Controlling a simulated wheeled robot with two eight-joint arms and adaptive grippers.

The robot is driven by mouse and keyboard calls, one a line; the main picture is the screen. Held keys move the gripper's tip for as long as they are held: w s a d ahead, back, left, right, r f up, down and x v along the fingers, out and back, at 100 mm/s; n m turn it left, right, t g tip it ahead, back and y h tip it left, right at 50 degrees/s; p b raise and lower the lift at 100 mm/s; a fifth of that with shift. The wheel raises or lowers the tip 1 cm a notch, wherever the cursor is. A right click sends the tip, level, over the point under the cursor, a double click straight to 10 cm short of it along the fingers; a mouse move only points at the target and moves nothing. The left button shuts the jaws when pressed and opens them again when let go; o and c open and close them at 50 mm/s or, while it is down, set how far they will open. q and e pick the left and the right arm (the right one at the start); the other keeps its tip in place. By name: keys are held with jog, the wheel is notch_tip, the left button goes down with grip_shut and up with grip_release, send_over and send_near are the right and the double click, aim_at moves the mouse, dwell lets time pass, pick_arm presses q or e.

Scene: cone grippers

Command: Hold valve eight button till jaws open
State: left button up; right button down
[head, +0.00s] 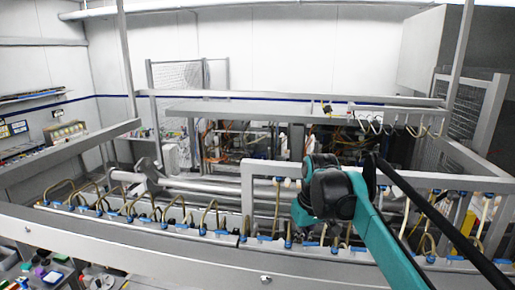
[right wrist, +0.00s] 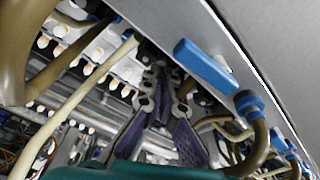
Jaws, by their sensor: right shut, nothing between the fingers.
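A row of blue valve parts with looped tan hoses (head: 210,217) runs along the grey rail in the head view; I cannot tell which is valve eight. In the right wrist view a blue bar-shaped part (right wrist: 205,64) sits on the grey rail, right of my right gripper (right wrist: 161,88). The gripper is shut and empty, among hoses; whether it touches a valve part is unclear. In the head view, my teal and black right arm reaches over the rail, and its fingers are hidden behind the wrist. My left gripper is not in view.
A blue hose fitting (right wrist: 249,101) sits beside the blue bar. A pale hose (right wrist: 88,97) crosses left of the gripper. Grey bars (head: 205,186) run behind the rail. A flat grey ledge (head: 150,240) lies in front, with clutter below left.

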jog(key=shift+f+b, duration=0.6)
jog(key=shift+f, duration=0.4)
jog(key=shift+r, duration=0.15)
dwell(3.3)
jog(key=shift+d+r+p, duration=0.1)
jog(key=shift+r+p, duration=1.05)
jog(key=shift+r, duration=0.2)
jog(key=shift+r+p, duration=1.65)
jog(key=shift+r, duration=0.45)
